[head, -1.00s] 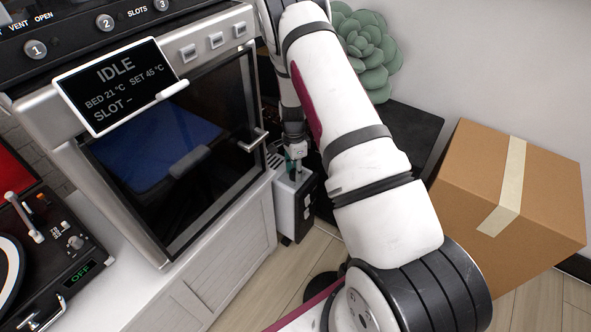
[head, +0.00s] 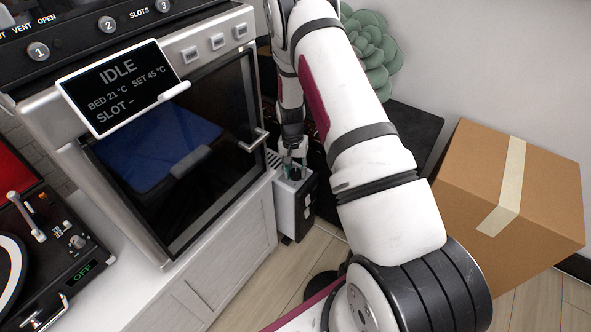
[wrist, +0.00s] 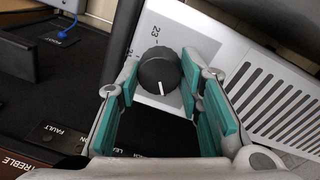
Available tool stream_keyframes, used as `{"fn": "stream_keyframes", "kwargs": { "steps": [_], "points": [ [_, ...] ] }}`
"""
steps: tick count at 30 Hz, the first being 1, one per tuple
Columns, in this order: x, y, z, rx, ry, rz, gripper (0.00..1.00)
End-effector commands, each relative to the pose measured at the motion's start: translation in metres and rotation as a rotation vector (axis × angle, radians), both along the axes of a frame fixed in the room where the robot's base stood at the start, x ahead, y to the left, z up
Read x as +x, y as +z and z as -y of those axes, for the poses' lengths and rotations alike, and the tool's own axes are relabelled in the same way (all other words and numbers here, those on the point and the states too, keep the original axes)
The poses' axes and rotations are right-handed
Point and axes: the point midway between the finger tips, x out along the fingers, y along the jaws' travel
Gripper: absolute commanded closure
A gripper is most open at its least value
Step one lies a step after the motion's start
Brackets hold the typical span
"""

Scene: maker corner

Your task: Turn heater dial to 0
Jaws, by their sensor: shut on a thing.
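The heater (head: 286,209) is a small white and dark box on the floor beside the cabinet. Its black round dial (wrist: 158,70) sits on a white top panel between my fingertips in the wrist view. The dial's white mark points toward the bottom of that picture. A printed "23" shows above the dial; other markings are partly hidden by a finger. My gripper (wrist: 159,76) has teal pads on either side of the dial and is shut on it. In the head view my gripper (head: 293,160) reaches down onto the heater's top.
The heater's slotted grille (wrist: 280,105) lies right of the dial. The white cabinet (head: 228,262) with the oven-like machine (head: 180,140) stands close on the left. A taped cardboard box (head: 545,195) and a green plant (head: 370,50) are to the right. Floor (head: 318,248) shows before the heater.

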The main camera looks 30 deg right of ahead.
Motion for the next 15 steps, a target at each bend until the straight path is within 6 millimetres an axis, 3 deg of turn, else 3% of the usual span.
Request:
{"fn": "stream_keyframes", "kwargs": {
  "steps": [15],
  "points": [
    [-0.0005,0.0001,-0.0009,0.001,0.491,0.002,0.94]
  ]
}}
